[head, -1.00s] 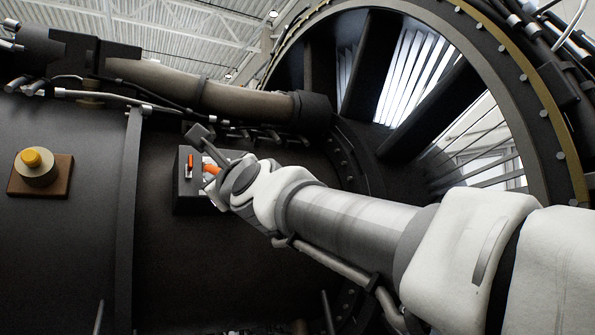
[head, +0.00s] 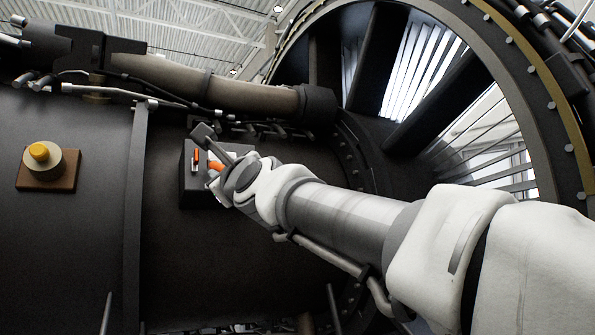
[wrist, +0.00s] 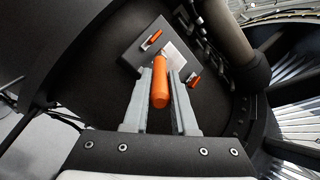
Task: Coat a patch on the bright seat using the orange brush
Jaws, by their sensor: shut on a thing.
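My gripper (wrist: 160,72) is shut on the orange brush (wrist: 160,88) by its handle, one grey finger on each side. The brush points away from me toward a dark block (wrist: 136,54). A bright, pale seat (wrist: 180,57) shows on the block's face, just beyond the fingers and partly hidden by them and the brush. I cannot tell whether the brush tip touches it. In the head view the block (head: 190,186) is partly covered by my gripper (head: 221,162), and a bit of the orange handle shows there.
Orange clips sit on the block at either side of the seat, one upper left (wrist: 151,40) and one lower right (wrist: 194,80). A thick pipe (head: 215,94) runs above the block.

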